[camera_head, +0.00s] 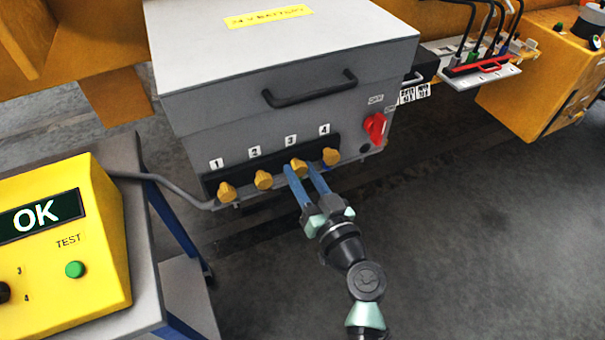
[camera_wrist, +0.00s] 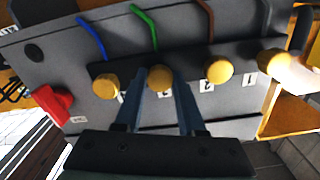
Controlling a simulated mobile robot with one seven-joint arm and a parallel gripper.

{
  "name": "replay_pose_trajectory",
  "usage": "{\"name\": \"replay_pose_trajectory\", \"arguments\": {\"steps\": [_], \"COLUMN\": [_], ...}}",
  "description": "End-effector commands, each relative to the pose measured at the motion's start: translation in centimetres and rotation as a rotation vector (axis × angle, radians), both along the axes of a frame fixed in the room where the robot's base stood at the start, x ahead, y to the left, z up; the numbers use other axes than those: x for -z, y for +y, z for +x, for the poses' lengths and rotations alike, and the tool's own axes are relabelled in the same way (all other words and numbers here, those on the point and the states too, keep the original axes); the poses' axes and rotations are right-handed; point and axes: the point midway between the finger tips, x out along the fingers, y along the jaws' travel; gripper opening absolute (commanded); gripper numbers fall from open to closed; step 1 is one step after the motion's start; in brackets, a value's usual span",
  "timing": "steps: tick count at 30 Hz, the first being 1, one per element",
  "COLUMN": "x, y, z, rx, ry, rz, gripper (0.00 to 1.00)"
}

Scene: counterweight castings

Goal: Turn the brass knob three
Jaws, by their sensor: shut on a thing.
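Brass knob three (camera_head: 298,164) is third from the left on the dark strip along the grey battery box, below label 3. My gripper (camera_head: 301,169) reaches it from the front, with its blue fingers on both sides of it, shut on it. In the wrist view, which shows the box upside down, knob three (camera_wrist: 160,76) sits between my fingertips (camera_wrist: 160,86). Knobs one (camera_head: 227,192) and two (camera_head: 263,180) are to its left, and knob four (camera_head: 331,157) is to its right. I cannot tell how far knob three is turned.
A red rotary switch (camera_head: 375,128) is on the box's right side, and a black handle (camera_head: 310,90) is above the knobs. A yellow tester (camera_head: 60,245) showing OK, with a green TEST button (camera_head: 75,269), stands on a bench at left. The floor at right is clear.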

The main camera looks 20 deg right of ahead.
Motion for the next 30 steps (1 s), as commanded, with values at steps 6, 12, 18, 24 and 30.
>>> {"name": "replay_pose_trajectory", "arguments": {"steps": [6,12,18,24,30], "x": [0.17,0.12,0.05,0.01,-0.03], "y": [0.05,0.04,0.03,0.03,0.02], "z": [-0.01,-0.01,-0.01,-0.02,-0.02], "rx": [-0.001,-0.001,0.000,0.000,0.001], "ry": [0.006,0.013,0.020,0.026,0.033], "rz": [0.170,0.359,0.551,0.741,0.930], "gripper": [0.00,0.00,0.00,0.00,0.00]}}
